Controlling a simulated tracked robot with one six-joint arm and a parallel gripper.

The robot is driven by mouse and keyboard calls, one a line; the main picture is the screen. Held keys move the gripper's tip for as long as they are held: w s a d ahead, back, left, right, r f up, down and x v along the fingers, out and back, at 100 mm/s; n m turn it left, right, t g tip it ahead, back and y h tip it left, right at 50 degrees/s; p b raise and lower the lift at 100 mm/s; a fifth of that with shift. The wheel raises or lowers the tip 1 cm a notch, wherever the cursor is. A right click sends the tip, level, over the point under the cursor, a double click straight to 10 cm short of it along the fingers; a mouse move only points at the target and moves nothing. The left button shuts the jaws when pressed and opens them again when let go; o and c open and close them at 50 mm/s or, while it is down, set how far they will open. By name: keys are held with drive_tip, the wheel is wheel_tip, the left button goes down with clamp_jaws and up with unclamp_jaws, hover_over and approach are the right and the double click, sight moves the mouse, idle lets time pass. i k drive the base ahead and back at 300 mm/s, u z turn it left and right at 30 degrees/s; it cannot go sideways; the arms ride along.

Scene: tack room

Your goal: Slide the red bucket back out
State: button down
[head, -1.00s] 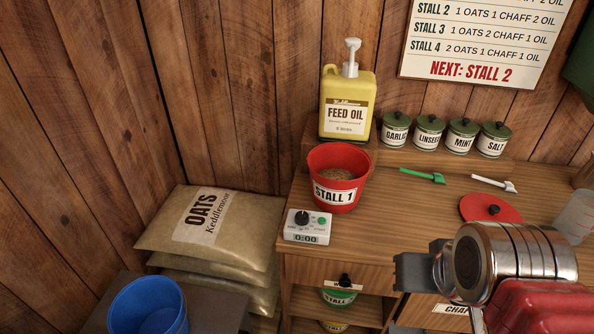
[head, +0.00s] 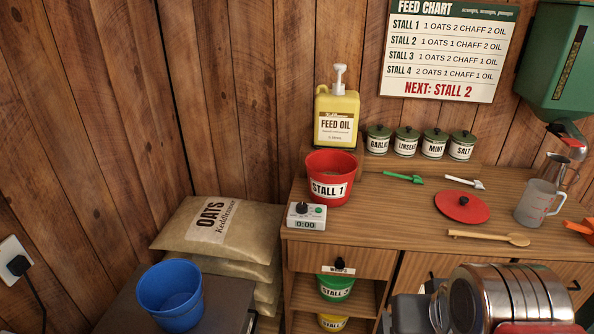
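The red bucket (head: 330,164), labelled STALL 1, stands upright on the wooden counter near its left end. It is directly in front of the yellow feed oil jug (head: 337,103), whose white pump (head: 340,75) rises above and behind the bucket's rim. The bucket's contents are hardly visible now. My gripper (head: 410,312) is at the bottom edge, right of centre, low in front of the counter and well apart from the bucket. It is partly cut off and hidden by my arm, so its opening cannot be made out.
A white timer (head: 306,216) reading 0:00 sits in front of the bucket. Several green-lidded tins (head: 406,142), scoops, a red lid (head: 462,207), a wooden spoon (head: 489,238) and a measuring jug (head: 538,203) are to the right. A blue bucket (head: 170,294) stands lower left by oats sacks (head: 215,226).

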sight(332, 172)
drive_tip(key=u, duration=0.05)
drive_tip(key=k, duration=0.4)
drive_tip(key=z, duration=1.4)
drive_tip(key=i, duration=1.5)
drive_tip(key=u, duration=0.8)
